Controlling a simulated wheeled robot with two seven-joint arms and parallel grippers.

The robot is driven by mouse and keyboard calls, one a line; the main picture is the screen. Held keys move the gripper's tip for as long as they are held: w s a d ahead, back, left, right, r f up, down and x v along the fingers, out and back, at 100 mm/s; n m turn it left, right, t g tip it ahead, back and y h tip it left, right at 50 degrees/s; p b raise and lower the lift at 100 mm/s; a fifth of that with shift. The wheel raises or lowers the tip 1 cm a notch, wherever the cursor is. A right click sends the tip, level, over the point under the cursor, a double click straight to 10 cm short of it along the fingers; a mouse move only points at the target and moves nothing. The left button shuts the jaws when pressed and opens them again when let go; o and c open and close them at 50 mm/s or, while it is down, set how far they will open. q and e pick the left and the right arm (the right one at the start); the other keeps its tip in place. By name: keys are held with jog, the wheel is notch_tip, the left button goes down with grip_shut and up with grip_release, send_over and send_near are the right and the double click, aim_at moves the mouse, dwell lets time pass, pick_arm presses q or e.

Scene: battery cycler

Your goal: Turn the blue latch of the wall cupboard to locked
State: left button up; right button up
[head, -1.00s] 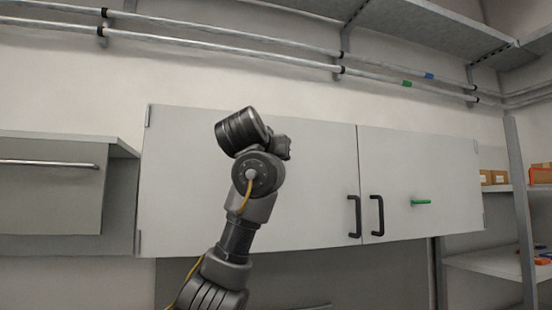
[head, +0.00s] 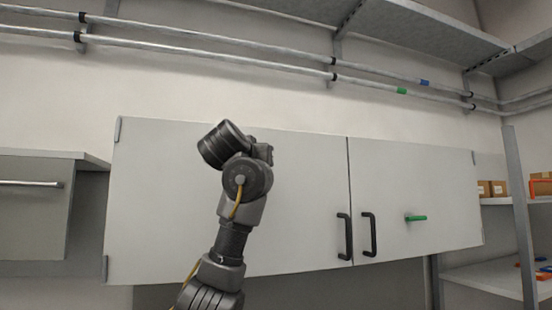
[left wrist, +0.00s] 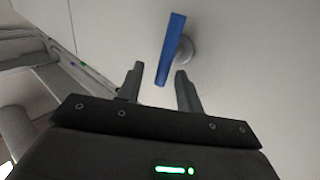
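The wall cupboard (head: 290,190) has two pale grey doors, both shut. In the left wrist view the blue latch (left wrist: 170,48) is a flat bar on a round pivot against the pale door. It runs nearly up and down that picture, slightly slanted. My left gripper (left wrist: 160,70) is open. The bar's near end lies between its two fingertips, with visible gaps on both sides, and is not clamped. In the head view my left arm covers the left door's middle, and the blue latch and the fingers are hidden there. My right gripper is not in view.
A green latch (head: 416,218) lies level on the right door. Black handles (head: 344,236) (head: 369,235) flank the door seam. Pipes (head: 210,47) run above the cupboard. A lower cabinet (head: 32,205) is at left, and shelves with boxes (head: 490,188) are at right.

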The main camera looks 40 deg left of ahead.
pick_arm(q)
jog(key=shift+w+a+r, duration=0.1)
jog(key=shift+a+r, duration=0.05)
jog(key=shift+a, duration=0.1)
grip_shut()
dwell(0.3)
